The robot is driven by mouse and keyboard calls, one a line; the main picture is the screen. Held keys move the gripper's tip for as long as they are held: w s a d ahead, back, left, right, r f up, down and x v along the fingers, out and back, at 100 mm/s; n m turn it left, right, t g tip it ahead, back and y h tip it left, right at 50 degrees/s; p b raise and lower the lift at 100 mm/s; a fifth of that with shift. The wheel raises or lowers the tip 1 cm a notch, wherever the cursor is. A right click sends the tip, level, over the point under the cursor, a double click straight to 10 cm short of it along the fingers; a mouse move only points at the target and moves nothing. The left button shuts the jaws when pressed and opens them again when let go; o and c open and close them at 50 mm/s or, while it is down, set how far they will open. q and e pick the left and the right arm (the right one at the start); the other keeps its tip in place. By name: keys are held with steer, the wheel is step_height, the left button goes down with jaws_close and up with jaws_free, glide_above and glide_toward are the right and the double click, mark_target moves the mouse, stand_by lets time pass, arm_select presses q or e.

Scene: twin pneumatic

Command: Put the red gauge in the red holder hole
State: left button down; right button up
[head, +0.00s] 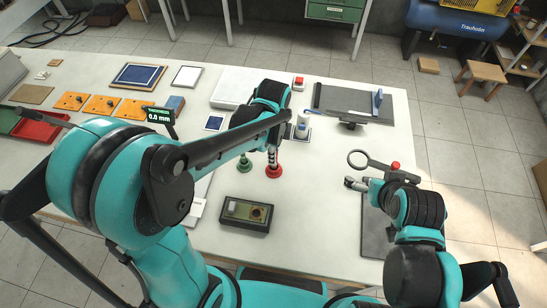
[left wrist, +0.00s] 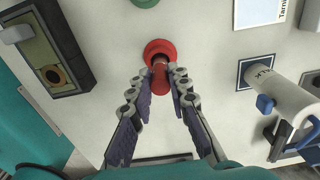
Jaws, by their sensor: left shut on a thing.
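The red holder (head: 274,172) is a round red base on the white table, just right of a green holder (head: 244,164). It also shows in the left wrist view (left wrist: 152,47), with a dark hole in its top. My left gripper (head: 272,150) is above the red holder, its fingers shut on the red gauge (left wrist: 160,80). The gauge's far end is at the holder's hole; how far it is in I cannot tell. My right gripper (head: 355,184) is low over the right part of the table; its jaw state is unclear.
A dark control box (head: 246,214) stands close in front of the holders. A white cylinder (head: 303,126) stands behind and to the right. Orange plates (head: 103,105) lie at the left.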

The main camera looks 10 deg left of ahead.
arm_select(q)
steer(key=shift+f, duration=0.75)
steer(key=c, duration=1.4)
jaws_free()
steer(key=shift+f, duration=0.1)
steer(key=shift+c, duration=0.2)
